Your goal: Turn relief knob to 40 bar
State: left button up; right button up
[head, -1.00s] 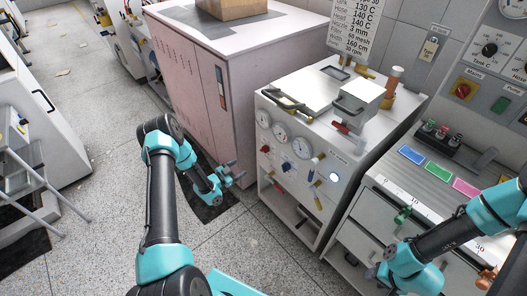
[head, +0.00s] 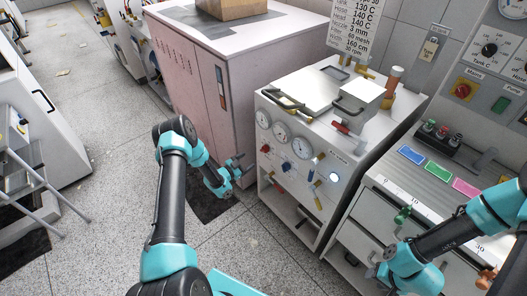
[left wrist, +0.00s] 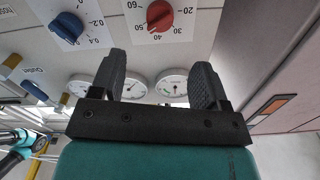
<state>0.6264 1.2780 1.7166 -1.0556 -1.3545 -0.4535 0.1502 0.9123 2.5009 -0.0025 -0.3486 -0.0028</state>
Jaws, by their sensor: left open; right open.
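A red knob (left wrist: 159,14) sits on a white plate with a scale marked about 20 to 60 on the front panel of the white cabinet; it also shows in the head view (head: 265,149). I cannot read a name on it. A blue knob (left wrist: 67,27) with a scale including 0.2 and 0.4 is beside it. My left gripper (head: 240,163) is open and empty, just left of the panel; in the left wrist view its fingers (left wrist: 160,72) are apart, with the red knob beyond the gap. My right gripper (head: 374,270) is open, low by the drawers.
Several round gauges (head: 279,131) line the panel above the knobs. A pink cabinet (head: 190,75) stands close to the left of the panel. A drawer unit (head: 372,210) is at right. The floor (head: 95,190) is free at left.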

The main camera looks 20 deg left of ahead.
aim_at(262, 151)
pick_arm(q)
jog(key=x, duration=1.1)
jog(key=shift+w, duration=0.1)
jog(key=shift+c, duration=0.2)
jog(key=c, duration=0.9)
jog(key=shift+n, duration=0.4)
jog(key=n, duration=0.9)
